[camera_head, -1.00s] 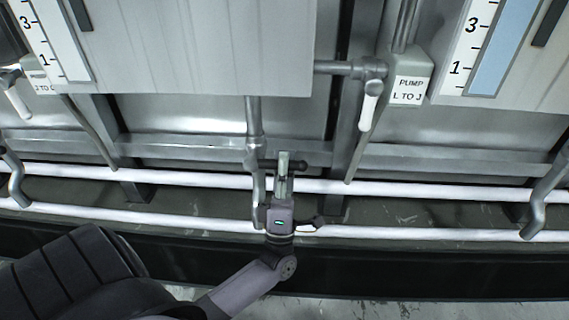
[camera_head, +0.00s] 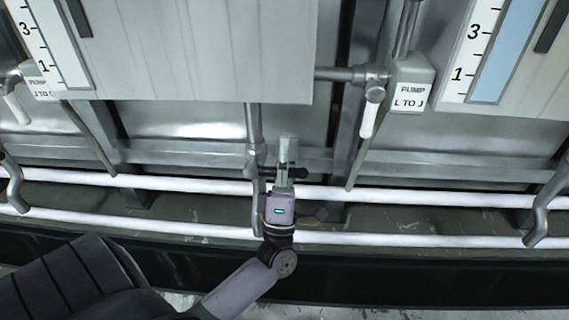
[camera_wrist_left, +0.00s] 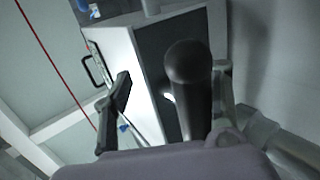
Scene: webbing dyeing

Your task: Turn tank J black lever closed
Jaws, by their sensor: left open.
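The black lever (camera_head: 299,174) is on the vertical pipe with a valve below the middle tank in the head view. It points to the right and is partly hidden behind my left gripper. In the left wrist view the black lever (camera_wrist_left: 190,85) shows its round end toward the camera, between the two fingers. My left gripper (camera_head: 287,143) is open, its fingers reaching past the lever in the head view. The fingers also show in the left wrist view (camera_wrist_left: 168,95), spread apart on either side of the lever. I cannot tell whether they touch it. My right gripper is out of view.
White horizontal pipes (camera_head: 420,198) run below the tanks, near the gripper. A pump box labelled "L TO J" (camera_head: 411,84) with a white-handled lever (camera_head: 368,119) is at upper right. A bent outlet pipe (camera_head: 538,222) stands at far right. A dark ledge lies in front.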

